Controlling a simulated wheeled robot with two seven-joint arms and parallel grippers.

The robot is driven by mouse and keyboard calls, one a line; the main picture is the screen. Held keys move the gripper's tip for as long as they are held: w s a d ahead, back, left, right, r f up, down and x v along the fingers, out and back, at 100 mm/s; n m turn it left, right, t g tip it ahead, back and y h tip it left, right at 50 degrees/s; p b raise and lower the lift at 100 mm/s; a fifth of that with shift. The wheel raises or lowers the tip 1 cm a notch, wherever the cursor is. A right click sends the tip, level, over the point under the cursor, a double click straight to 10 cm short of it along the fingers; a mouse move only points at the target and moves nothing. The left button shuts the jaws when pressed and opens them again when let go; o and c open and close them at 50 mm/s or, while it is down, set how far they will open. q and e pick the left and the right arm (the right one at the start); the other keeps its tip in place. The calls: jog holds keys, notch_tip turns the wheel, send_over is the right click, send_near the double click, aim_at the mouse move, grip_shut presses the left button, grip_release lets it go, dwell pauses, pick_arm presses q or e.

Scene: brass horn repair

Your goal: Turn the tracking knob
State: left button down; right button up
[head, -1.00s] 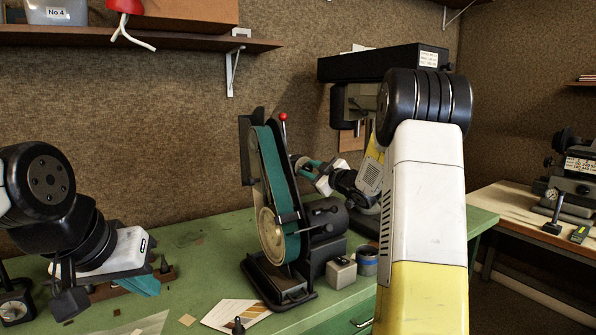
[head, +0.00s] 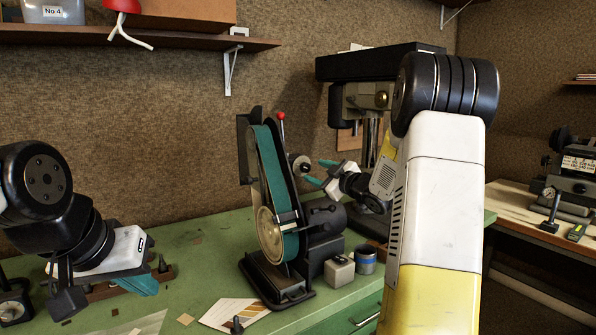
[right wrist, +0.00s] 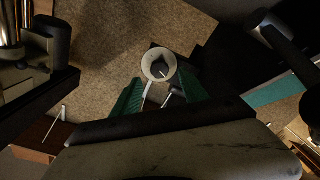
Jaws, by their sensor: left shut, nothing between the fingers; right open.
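The tracking knob (head: 301,166) is a small dark knob with a pale round face, high on the right side of the belt grinder (head: 276,200). My right gripper (head: 319,173) is open and empty, just right of the knob and apart from it in the head view. In the right wrist view the knob (right wrist: 158,67) shows as a pale ring with a dark centre, ahead between the two green fingers. My left gripper (head: 142,285) is shut and empty, low over the left part of the bench, far from the grinder.
A drill press (head: 360,100) stands behind my right arm. A red-tipped lever (head: 281,116) rises close to the knob. A small grey block (head: 339,271) and a blue-banded tin (head: 366,261) sit at the grinder's base. The green bench (head: 200,265) has some bare room left of the grinder.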

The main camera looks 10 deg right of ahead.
jog(key=shift+v, duration=1.4)
jog(key=s+r+m+g+h, duration=0.3)
jog(key=s+m+h, duration=0.45)
jog(key=s, duration=0.45)
jog(key=s+a+f+m+g+y, duration=0.1)
jog(key=s+a+f+g, duration=0.1)
jog(key=s, duration=0.6)
jog(key=s+a+f+m+g+y, duration=0.1)
jog(key=s+a+f+g, duration=0.2)
jog(key=s+a, duration=0.2)
jog(key=s+a+f+m+g+y, duration=0.1)
jog(key=s+a, duration=0.3)
jog(key=s, duration=0.7)
jog(key=shift+a+f+m+g, duration=0.25)
jog(key=shift+f+m+g, duration=0.1)
jog(key=shift+f+g, duration=0.35)
jog(key=shift+s, duration=0.1)
dwell(1.1)
